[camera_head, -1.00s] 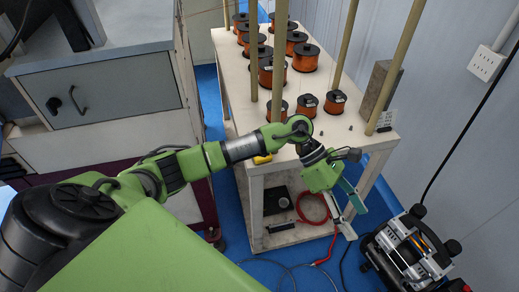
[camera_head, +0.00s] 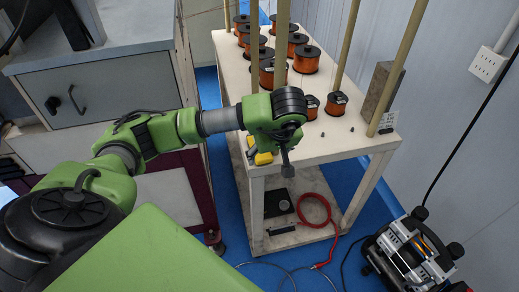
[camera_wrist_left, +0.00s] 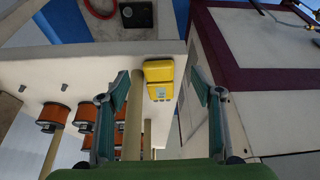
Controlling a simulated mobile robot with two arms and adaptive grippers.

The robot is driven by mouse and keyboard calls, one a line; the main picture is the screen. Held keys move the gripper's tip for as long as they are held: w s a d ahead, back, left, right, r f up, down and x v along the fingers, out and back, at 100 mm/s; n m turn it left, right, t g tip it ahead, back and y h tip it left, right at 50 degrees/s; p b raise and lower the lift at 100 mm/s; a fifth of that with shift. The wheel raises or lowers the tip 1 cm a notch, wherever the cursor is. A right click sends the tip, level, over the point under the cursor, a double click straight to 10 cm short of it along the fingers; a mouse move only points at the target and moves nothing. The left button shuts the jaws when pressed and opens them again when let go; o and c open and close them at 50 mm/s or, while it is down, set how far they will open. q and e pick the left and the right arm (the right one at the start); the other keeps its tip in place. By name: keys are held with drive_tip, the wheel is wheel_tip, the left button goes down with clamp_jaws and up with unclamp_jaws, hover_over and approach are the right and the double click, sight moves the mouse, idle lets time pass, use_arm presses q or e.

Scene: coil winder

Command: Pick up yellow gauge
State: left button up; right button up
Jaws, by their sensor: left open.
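The yellow gauge (camera_head: 262,157) sits at the front left corner of the white table, partly hidden by my left arm in the head view. In the left wrist view the gauge (camera_wrist_left: 158,71) shows whole, with a small grey display, framed between the two fingers. My left gripper (camera_wrist_left: 160,87) is open and empty, its fingers wide apart, and the gauge appears beyond the fingertips. In the head view my left wrist is above the table's front edge, and its fingers are hard to make out. My right gripper is in neither view.
Orange wire spools (camera_head: 305,60) and upright tan poles (camera_head: 343,45) stand on the white table (camera_head: 345,145). The lower shelf holds a black box (camera_head: 278,202) and a red cable (camera_head: 327,225). A grey cabinet (camera_head: 110,90) stands left; a black machine (camera_head: 410,255) is at lower right.

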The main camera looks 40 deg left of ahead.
sight(265, 161)
use_arm(q)
drive_tip(key=shift+w+p+x, duration=0.15)
drive_tip(key=shift+p+x, duration=0.2)
drive_tip(key=shift+x, duration=1.2)
drive_tip(key=shift+w+p+x, duration=0.15)
drive_tip(key=shift+p+x, duration=0.15)
drive_tip(key=shift+x, duration=1.2)
drive_tip(key=shift+r, duration=0.15)
drive_tip(key=c, duration=1.4)
